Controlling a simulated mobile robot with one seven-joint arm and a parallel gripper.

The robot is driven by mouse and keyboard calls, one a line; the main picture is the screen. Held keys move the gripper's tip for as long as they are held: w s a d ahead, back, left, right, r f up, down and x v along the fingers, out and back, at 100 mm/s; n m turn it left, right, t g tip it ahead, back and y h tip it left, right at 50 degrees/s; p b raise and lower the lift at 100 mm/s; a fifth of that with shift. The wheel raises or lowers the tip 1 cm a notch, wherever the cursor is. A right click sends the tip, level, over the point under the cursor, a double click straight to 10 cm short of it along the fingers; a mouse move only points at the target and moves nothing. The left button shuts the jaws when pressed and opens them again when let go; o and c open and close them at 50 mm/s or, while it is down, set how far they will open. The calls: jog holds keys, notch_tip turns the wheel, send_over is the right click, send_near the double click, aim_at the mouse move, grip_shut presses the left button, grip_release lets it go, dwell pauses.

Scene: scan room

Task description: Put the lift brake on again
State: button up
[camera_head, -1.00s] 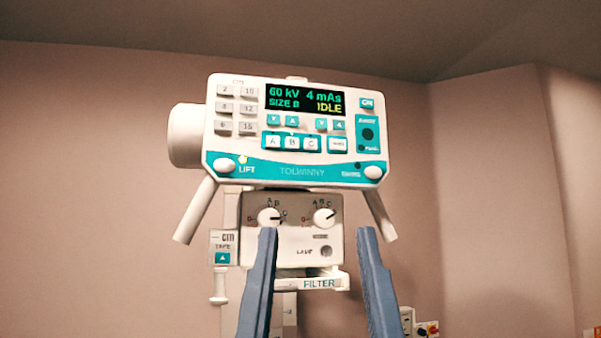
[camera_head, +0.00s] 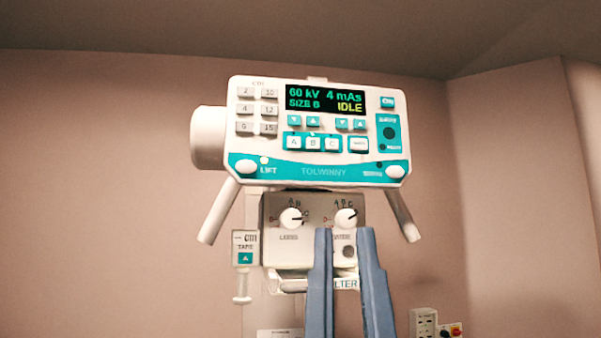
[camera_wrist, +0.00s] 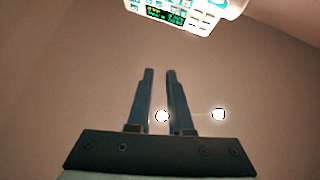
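The white and teal console (camera_head: 315,130) stands in front of me, its display (camera_head: 326,101) reading 60 kV, 4 mAs, SIZE B, IDLE. The round white LIFT button (camera_head: 246,167) is at its lower left, with a small whitish lamp (camera_head: 264,160) above the label. Another white button (camera_head: 396,172) is at the lower right. My gripper (camera_head: 343,232) shows in front of the lower knob panel, below the console. Its blue fingers are empty, with a narrow gap between them. The wrist view shows the gripper (camera_wrist: 160,72) below the console (camera_wrist: 190,15), touching nothing.
The knob panel (camera_head: 283,252) has two dials and is partly hidden by my fingers. Slanted handles flank it on the left (camera_head: 219,212) and right (camera_head: 403,216). A tape unit (camera_head: 245,250) hangs at left. Sockets (camera_head: 424,323) are on the wall at lower right.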

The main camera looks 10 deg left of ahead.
grip_shut()
dwell(1.2)
